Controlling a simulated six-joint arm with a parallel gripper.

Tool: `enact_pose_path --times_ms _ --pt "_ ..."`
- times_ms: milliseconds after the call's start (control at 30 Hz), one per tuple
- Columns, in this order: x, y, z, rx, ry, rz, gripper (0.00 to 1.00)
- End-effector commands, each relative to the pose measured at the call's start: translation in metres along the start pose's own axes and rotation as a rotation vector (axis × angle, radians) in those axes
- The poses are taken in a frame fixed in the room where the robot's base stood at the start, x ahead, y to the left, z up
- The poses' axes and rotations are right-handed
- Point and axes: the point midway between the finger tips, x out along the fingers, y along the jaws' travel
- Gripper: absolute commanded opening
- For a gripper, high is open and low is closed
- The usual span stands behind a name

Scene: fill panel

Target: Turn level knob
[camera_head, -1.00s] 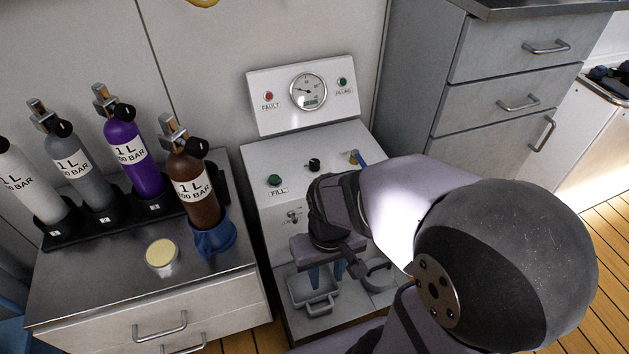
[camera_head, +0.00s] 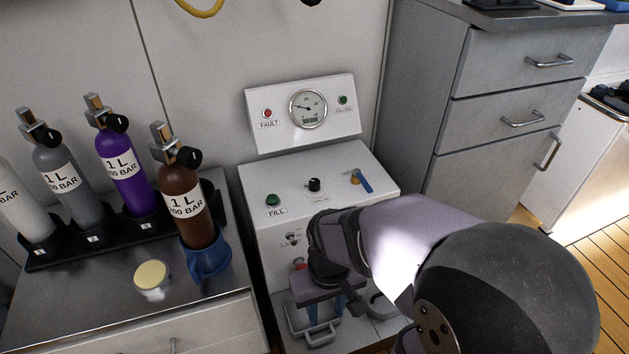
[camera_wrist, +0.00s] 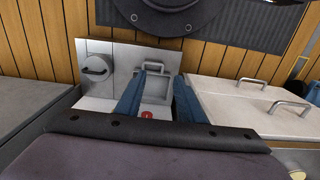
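The fill panel (camera_head: 270,175) is a white box with a sloped gauge face. A small black knob (camera_head: 314,185) sits on its flat top, between the green FILL button (camera_head: 273,200) and a blue-handled valve (camera_head: 360,181). I cannot read the label by the knob. My gripper (camera_head: 334,318) points down in front of the panel, below and apart from the black knob. In the wrist view, its two blue fingers (camera_wrist: 157,85) are spread with nothing held between them. The black knob is not seen in the wrist view.
A grey tray with a handle (camera_wrist: 155,87) lies beyond the fingers. A red button (camera_head: 299,263) and a small switch (camera_head: 292,239) are on the panel front. Several bottles, including a brown one (camera_head: 185,205), stand left. Drawers (camera_head: 510,90) stand right.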

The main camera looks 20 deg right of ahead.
Motion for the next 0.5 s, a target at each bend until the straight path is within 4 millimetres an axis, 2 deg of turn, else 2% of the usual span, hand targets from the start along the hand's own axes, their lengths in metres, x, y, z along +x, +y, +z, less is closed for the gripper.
enact_pose_path --times_ms 133,267,500 --pt "-0.006 0.001 0.000 0.005 0.000 0.000 0.42" --pt "-0.021 0.005 0.003 0.023 -0.016 0.000 0.42" --pt "-0.050 0.019 0.028 0.097 -0.187 -0.008 0.42"
